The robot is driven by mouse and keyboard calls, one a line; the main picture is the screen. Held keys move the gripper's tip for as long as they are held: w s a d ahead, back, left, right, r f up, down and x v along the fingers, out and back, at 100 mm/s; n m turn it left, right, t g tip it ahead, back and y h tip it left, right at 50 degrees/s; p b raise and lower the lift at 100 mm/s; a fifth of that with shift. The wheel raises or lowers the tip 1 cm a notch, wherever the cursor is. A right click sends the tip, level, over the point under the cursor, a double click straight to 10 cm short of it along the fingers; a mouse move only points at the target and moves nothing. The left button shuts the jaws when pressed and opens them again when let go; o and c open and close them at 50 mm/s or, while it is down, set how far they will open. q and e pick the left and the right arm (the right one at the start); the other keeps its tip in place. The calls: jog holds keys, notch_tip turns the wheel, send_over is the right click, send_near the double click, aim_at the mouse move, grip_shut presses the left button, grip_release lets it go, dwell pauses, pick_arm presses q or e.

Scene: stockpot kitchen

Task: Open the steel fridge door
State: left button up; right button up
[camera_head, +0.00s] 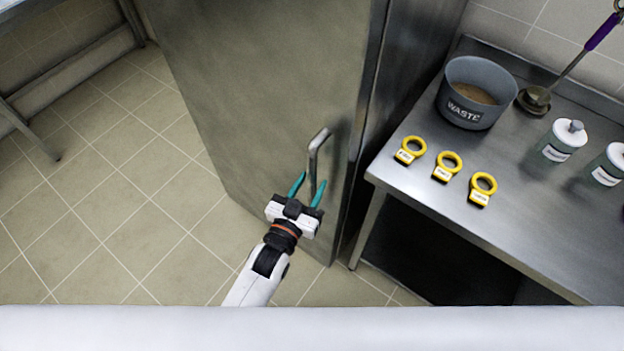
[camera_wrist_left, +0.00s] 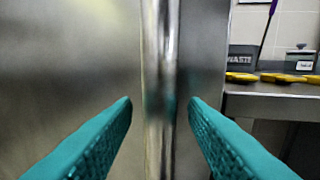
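The steel fridge door (camera_head: 270,90) stands in the middle of the head view and looks closed against the fridge body. Its vertical bar handle (camera_head: 316,150) is near the door's right edge. My left gripper (camera_head: 309,187) is open at the handle, with its teal fingers on either side of the bar's lower part. In the left wrist view the handle (camera_wrist_left: 160,70) runs upright between the two spread fingertips, with a gap visible on both sides. My right gripper is not in view.
A steel counter (camera_head: 420,195) stands right of the fridge, holding a grey waste bin (camera_head: 475,95), several yellow ring-shaped tags (camera_head: 448,163) and white-labelled bottles (camera_head: 562,140). Tiled floor (camera_head: 120,220) is clear left of the door. A table leg (camera_head: 30,130) stands at far left.

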pick_arm(q)
jog(key=shift+w+d, duration=0.3)
jog(key=shift+w, duration=0.3)
grip_shut()
